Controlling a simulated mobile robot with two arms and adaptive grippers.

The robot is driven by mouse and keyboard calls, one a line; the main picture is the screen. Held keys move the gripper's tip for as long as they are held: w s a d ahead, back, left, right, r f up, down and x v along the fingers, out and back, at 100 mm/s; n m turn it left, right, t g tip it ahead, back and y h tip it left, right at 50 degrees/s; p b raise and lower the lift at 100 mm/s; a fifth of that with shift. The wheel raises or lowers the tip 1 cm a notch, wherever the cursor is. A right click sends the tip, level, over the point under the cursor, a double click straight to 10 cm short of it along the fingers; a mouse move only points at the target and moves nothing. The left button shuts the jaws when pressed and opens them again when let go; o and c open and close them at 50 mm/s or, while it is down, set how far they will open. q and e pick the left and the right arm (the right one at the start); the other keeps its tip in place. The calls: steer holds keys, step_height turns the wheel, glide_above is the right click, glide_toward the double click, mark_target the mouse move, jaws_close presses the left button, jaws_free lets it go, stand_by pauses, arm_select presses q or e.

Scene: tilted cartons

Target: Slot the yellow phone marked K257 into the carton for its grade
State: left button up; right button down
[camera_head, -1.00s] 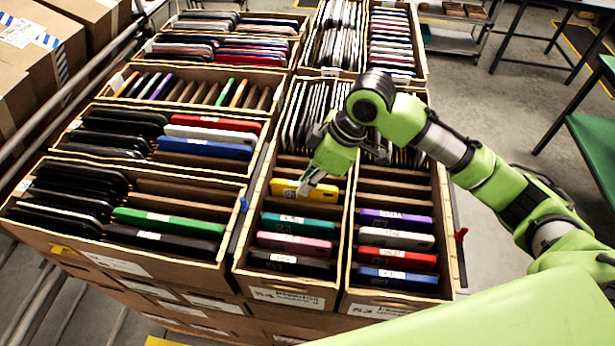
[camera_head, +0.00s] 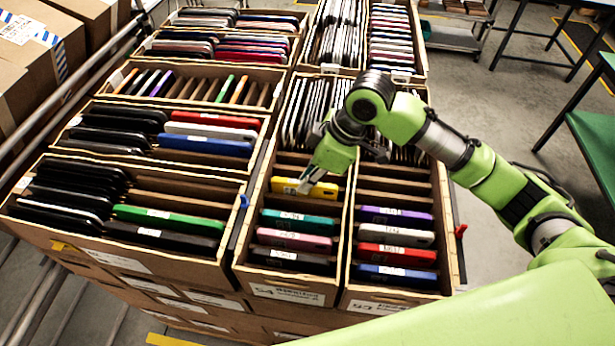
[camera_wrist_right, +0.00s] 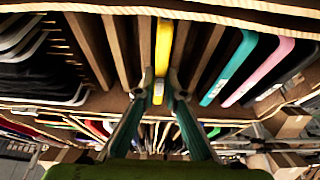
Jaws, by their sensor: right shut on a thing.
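The yellow phone (camera_head: 325,189) stands edge-up in the front middle carton (camera_head: 290,293), behind a teal phone (camera_head: 300,220). A white label is on its edge, partly covered by a fingertip; I cannot read the marking. My right gripper (camera_head: 308,180) reaches down from above and is shut on the yellow phone. In the right wrist view the two fingertips (camera_wrist_right: 160,88) hold the yellow phone (camera_wrist_right: 164,42) between them, among brown dividers. How deep it sits in its slot I cannot tell. My left gripper is not in view.
A pink phone (camera_head: 295,241) and a dark phone stand in front of the teal one. The right carton (camera_head: 388,305) holds purple, red and blue phones, with empty slots behind. The left carton (camera_head: 120,257) holds black and green phones. Packed cartons stand behind.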

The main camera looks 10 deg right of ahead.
steer(key=shift+f, duration=0.1)
stand_by(0.3)
steer(key=c, duration=2)
jaws_free()
steer(key=v, duration=1.2)
steer(key=shift+r+p, duration=0.55)
steer(key=shift+r, duration=2.95)
steer(key=shift+s+f, duration=0.1)
